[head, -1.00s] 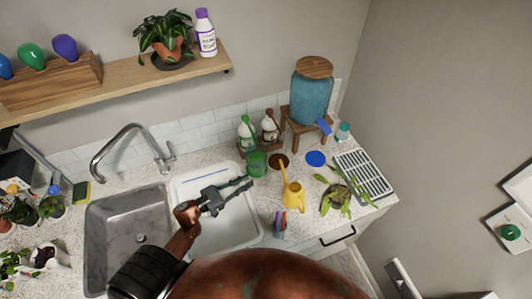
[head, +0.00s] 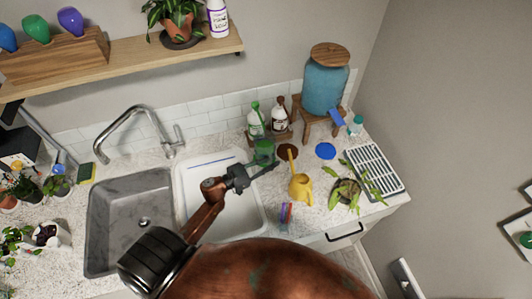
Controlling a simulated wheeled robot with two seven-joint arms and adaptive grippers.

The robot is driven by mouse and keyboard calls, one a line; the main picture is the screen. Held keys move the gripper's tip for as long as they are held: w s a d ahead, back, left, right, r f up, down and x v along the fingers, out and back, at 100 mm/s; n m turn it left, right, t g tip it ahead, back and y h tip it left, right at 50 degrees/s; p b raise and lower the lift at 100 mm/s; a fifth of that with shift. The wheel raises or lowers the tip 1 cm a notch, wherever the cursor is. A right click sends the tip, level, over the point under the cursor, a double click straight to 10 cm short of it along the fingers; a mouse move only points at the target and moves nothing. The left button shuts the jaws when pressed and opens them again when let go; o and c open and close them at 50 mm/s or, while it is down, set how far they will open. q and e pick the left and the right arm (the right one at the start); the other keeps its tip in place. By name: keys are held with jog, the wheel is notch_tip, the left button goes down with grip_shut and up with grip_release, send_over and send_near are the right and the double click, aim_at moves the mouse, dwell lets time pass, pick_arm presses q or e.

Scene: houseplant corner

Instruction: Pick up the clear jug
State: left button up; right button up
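A green-tinted see-through jug (head: 264,148) stands on the counter just behind the white basin, in front of the bottles. It is the only small see-through vessel I make out, and its lower part is partly hidden by my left gripper. My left gripper (head: 266,166) reaches over the white basin from the lower left, with its dark fingers at the jug's near side. I cannot tell whether the fingers touch the jug or how far apart they are. My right gripper is not in view.
A yellow watering can (head: 301,188) stands close to the right of my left gripper. A green-labelled bottle (head: 256,124) and a brown bottle (head: 279,118) stand behind the jug. A blue dispenser (head: 325,85), a potted plant (head: 346,192) and a drain rack (head: 375,172) are further right.

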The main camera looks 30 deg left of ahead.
pick_arm(q)
grip_shut()
dwell(0.7)
